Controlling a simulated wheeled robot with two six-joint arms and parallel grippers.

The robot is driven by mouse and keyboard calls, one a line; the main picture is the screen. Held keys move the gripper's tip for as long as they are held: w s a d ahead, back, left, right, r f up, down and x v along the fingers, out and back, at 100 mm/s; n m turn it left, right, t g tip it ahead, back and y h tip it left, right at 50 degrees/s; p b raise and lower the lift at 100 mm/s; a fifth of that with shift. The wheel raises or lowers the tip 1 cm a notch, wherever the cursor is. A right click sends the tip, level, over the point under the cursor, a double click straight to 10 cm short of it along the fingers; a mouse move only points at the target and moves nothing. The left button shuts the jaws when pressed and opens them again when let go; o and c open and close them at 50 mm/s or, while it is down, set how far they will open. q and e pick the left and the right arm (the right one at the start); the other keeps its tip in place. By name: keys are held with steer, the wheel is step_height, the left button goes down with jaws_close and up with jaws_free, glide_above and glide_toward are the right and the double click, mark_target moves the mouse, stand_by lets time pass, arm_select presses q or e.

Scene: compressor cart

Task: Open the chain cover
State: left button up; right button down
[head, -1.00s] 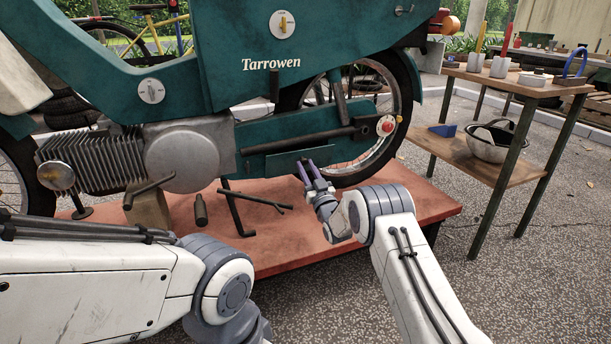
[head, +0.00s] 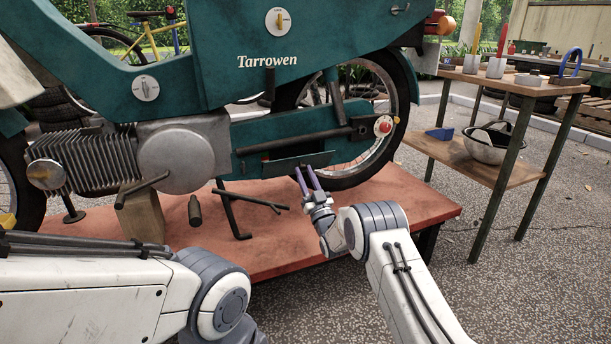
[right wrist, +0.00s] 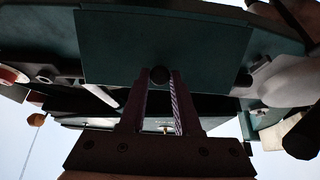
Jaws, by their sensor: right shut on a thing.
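The chain cover (head: 285,164) is a dark green panel low on the side of the green motorbike, in front of the rear wheel. In the right wrist view the flat green panel (right wrist: 160,42) spans the upper middle, with a small dark round knob (right wrist: 159,75) at its near edge. My right gripper (head: 307,170) is at the cover's right part. Its fingers (right wrist: 160,84) are shut on the knob, one on each side. The exact tilt of the cover is hard to tell. My left arm is at lower left, its gripper out of view.
The motorbike stands on a red platform (head: 400,205). A stand leg (head: 233,215) and a wood block (head: 143,214) are under it. Paved ground is clear at lower right.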

steer(key=c, duration=0.7)
jaws_free()
steer(key=shift+f, duration=0.55)
steer(key=shift+c, duration=0.2)
steer(key=shift+o, duration=0.6)
steer(key=shift+r, duration=0.2)
steer(key=p+v, duration=0.5)
steer(key=v, duration=0.5)
steer(key=shift+s, duration=0.25)
